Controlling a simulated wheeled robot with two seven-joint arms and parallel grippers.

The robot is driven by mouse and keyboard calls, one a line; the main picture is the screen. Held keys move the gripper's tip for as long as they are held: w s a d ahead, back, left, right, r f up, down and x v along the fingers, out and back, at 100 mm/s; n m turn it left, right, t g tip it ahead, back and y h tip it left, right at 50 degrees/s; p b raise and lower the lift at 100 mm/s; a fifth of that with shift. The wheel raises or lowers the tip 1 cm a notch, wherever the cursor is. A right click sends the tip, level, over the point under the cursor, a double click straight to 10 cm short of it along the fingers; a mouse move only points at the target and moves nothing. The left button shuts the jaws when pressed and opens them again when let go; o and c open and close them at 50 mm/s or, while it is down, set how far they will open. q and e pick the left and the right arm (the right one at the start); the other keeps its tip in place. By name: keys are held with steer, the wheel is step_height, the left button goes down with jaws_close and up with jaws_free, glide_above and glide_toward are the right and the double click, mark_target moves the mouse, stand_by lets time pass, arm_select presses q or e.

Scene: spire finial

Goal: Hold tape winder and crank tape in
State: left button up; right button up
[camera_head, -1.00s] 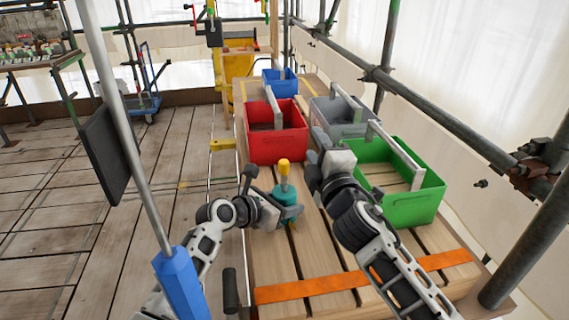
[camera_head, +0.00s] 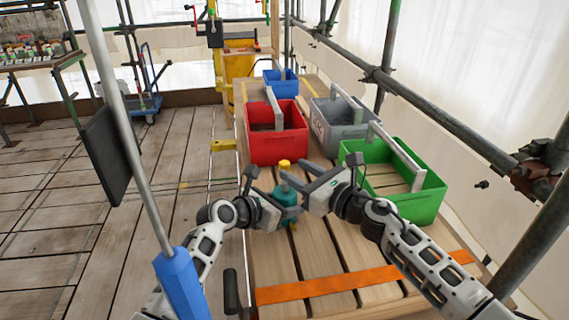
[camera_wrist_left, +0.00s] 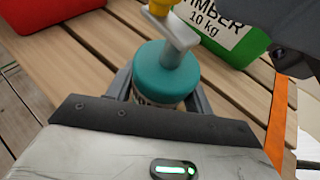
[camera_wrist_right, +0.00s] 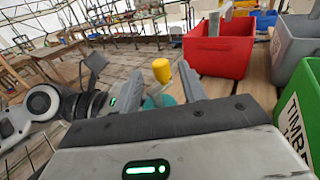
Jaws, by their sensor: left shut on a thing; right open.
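The tape winder (camera_head: 287,196) is a teal drum with a grey crank arm (camera_wrist_left: 180,38) and a yellow knob (camera_head: 285,164) on top. My left gripper (camera_head: 284,207) is shut on the drum, low over the slatted bench top; in the left wrist view its fingers lie on both sides of the teal body (camera_wrist_left: 166,80). My right gripper (camera_head: 296,176) is open beside the crank from the right. In the right wrist view the knob (camera_wrist_right: 161,70) shows between its fingers, not gripped. The tape itself is hidden.
A red crate (camera_head: 277,148) stands behind the winder. A grey crate (camera_head: 343,130) and a green crate (camera_head: 415,207) stand to the right. A blue crate (camera_head: 281,87) is at the back. An orange strip (camera_head: 345,282) crosses the front. The slats before the winder are clear.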

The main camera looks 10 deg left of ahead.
mark_target(289, 165)
steer(key=shift+x, duration=2.4)
jaws_close()
steer(key=shift+d+m+t+h, duration=0.1)
steer(key=shift+m+t+h, duration=0.3)
steer(key=shift+t, duration=0.1)
steer(key=shift+f+t, duration=0.1)
steer(key=shift+t, duration=0.2)
steer(key=m+t+h, duration=0.1)
steer(key=h, duration=0.1)
steer(key=m+t+h, duration=0.1)
steer(key=m+t, duration=0.1)
steer(key=shift+d+h, duration=0.25)
steer(key=shift+h, duration=0.15)
steer(key=shift+s+d+m+t+h, duration=0.15)
steer(key=shift+m+t+h, duration=0.55)
steer(key=shift+m+h, duration=0.45)
steer(key=shift+d+m+t+h, duration=0.2)
steer(key=shift+m+t+h, duration=0.6)
steer(key=shift+h, duration=0.55)
steer(key=shift+m, duration=0.25)
